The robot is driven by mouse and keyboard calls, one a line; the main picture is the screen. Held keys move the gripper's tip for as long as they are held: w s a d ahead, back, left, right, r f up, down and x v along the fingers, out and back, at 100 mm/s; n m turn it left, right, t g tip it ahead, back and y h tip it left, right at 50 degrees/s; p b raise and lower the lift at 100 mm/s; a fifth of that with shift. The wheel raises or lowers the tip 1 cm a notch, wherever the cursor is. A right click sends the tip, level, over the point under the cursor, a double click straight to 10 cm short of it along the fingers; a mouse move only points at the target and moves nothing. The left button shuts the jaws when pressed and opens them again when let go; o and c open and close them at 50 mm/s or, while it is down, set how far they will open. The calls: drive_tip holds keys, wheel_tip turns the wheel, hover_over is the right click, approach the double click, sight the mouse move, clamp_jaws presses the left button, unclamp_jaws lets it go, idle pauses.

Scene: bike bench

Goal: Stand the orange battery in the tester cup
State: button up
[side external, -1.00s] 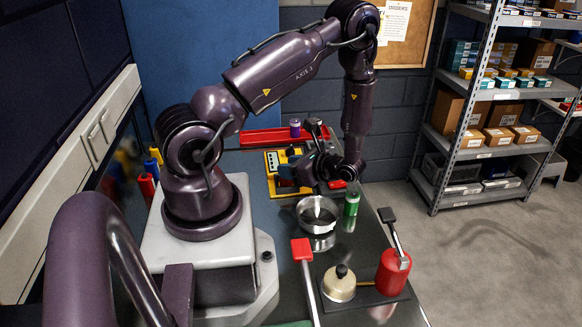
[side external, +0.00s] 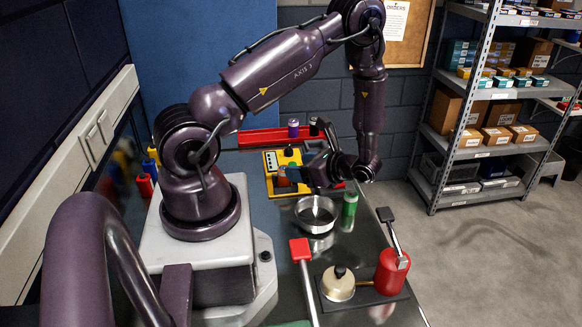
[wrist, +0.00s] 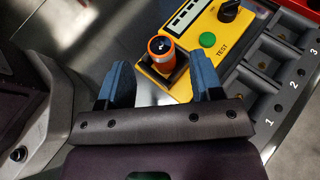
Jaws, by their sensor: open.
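The orange battery (wrist: 159,47) stands in the dark square tester cup (wrist: 180,70) on the yellow tester (wrist: 222,38), its top end above the rim, in the wrist view. It looks near upright; its lower part is hidden by the cup. My gripper (wrist: 160,72) is open, one blue finger on each side of the cup and apart from the battery. In the side external view, my gripper (side external: 302,175) is by the yellow tester (side external: 270,162), and the battery (side external: 282,178) is a small orange patch partly hidden there.
A numbered grey tray (wrist: 262,78) lies right of the tester in the wrist view. In the side external view, a metal bowl (side external: 316,214) and a green cylinder (side external: 349,208) stand nearby. A purple cylinder (side external: 293,128) is at the red tray (side external: 262,138).

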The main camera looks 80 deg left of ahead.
drive_tip(key=v, duration=0.7)
drive_tip(key=d+r+n+t+h, duration=0.2)
drive_tip(key=d+r+n+t, duration=0.15)
drive_tip(key=r, duration=0.35)
drive_tip(key=d+r+n+t+h, duration=0.2)
drive_tip(key=d+r+h, duration=0.15)
drive_tip(key=r, duration=0.45)
drive_tip(key=s+d+r+n+t+h, duration=0.3)
drive_tip(key=s+d+r+t+h, duration=0.1)
drive_tip(key=d+r+t, duration=0.5)
drive_tip(key=shift+s+d+r+t, duration=0.2)
drive_tip(key=shift+s+r+t, duration=0.15)
drive_tip(key=shift+s+r, duration=0.5)
